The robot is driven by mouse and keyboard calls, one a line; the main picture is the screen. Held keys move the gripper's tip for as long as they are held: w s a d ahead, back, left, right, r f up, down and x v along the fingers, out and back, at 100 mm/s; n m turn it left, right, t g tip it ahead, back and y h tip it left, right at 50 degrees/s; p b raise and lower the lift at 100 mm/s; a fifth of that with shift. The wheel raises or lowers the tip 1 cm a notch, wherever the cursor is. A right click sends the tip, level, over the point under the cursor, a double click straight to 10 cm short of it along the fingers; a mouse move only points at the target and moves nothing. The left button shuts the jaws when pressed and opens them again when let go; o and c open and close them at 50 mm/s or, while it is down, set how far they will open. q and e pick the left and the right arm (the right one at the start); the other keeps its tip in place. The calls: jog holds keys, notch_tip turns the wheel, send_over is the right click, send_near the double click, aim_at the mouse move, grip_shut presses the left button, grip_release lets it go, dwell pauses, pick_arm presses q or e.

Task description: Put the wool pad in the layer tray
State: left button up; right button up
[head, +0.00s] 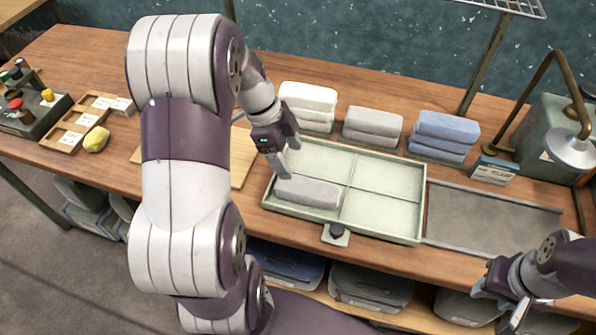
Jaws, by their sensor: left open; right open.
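The layer tray (385,148) is pale green, with thin dividers making several compartments, on the middle of the table. A grey pad (310,191), which may be the wool pad, lies in its front left compartment, along the front wall. My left gripper (281,167) is open and points down over the tray's left side, by the pad's left end. I cannot tell whether its fingers touch the pad. My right gripper (492,303) is open and empty at the lower right, before the table's front edge.
Behind the tray stand stacks of white pads (308,98), grey pads (373,123) and blue pads (447,128). A grey mat (480,218) and a lamp (570,148) are on the right. A wooden card holder (75,130) and a yellow lump (97,139) are on the left.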

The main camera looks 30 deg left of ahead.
pick_arm(q)
jog(key=s+d+f+n+y, duration=0.1)
jog(key=s+d+n+y, duration=0.3)
jog(key=n, duration=1)
jog(key=s+d, duration=0.3)
jog(key=d, duration=0.2)
jog(key=shift+s+d+f, duration=0.2)
jog(key=shift+s+f, duration=0.1)
